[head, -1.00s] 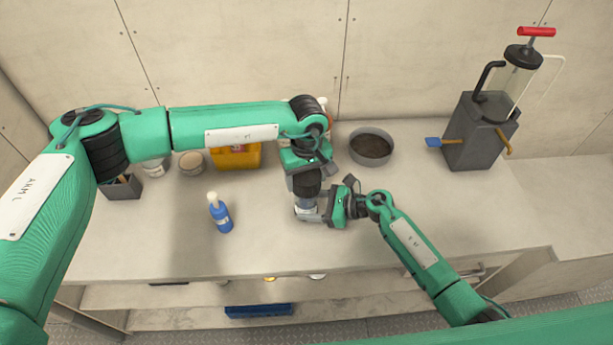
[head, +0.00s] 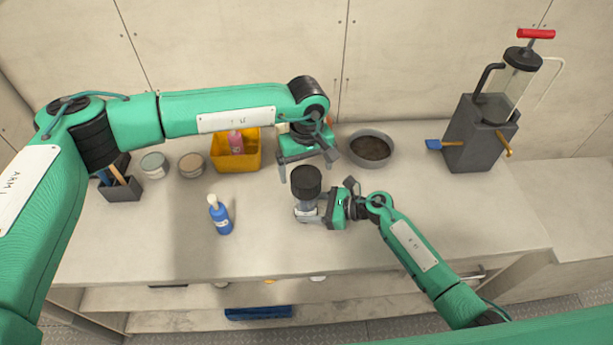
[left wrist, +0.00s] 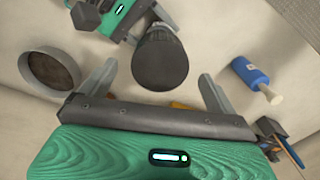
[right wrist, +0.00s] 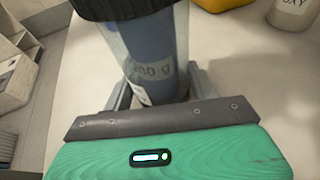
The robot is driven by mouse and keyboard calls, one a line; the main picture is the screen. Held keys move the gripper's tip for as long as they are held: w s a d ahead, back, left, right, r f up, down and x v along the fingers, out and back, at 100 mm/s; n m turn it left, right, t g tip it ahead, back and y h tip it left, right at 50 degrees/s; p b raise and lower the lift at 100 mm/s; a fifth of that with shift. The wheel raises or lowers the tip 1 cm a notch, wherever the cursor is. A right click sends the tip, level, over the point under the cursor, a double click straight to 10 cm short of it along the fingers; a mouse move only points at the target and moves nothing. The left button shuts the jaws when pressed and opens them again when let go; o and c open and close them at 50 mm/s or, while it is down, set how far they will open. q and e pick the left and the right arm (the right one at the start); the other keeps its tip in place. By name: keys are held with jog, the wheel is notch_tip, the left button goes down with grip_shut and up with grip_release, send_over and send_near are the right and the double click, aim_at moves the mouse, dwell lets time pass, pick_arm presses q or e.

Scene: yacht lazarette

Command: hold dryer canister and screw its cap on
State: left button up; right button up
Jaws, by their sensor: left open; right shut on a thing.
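The dryer canister (head: 305,208) is a clear cylinder with a label, standing upright on the bench; the right wrist view shows its blue-grey body (right wrist: 155,60) close up. The black cap (head: 306,180) sits on its top; whether it is fully seated cannot be told. My right gripper (head: 312,213) is shut around the canister's body from the right. My left gripper (head: 307,171) is open and empty, raised behind and above the cap. In the left wrist view the cap (left wrist: 160,58) shows from above, beyond the spread fingers and touching neither.
A yellow bin (head: 237,165), two tubs (head: 191,164) and a dark tool holder (head: 122,190) are at the back left. A grey bowl (head: 372,148) and a pump on a grey box (head: 481,135) stand right. The front bench is clear.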

jog(key=o, duration=1.4)
pick_arm(q)
notch_tip(320, 180, up, 7)
pick_arm(e)
jog(key=shift+o, duration=0.2)
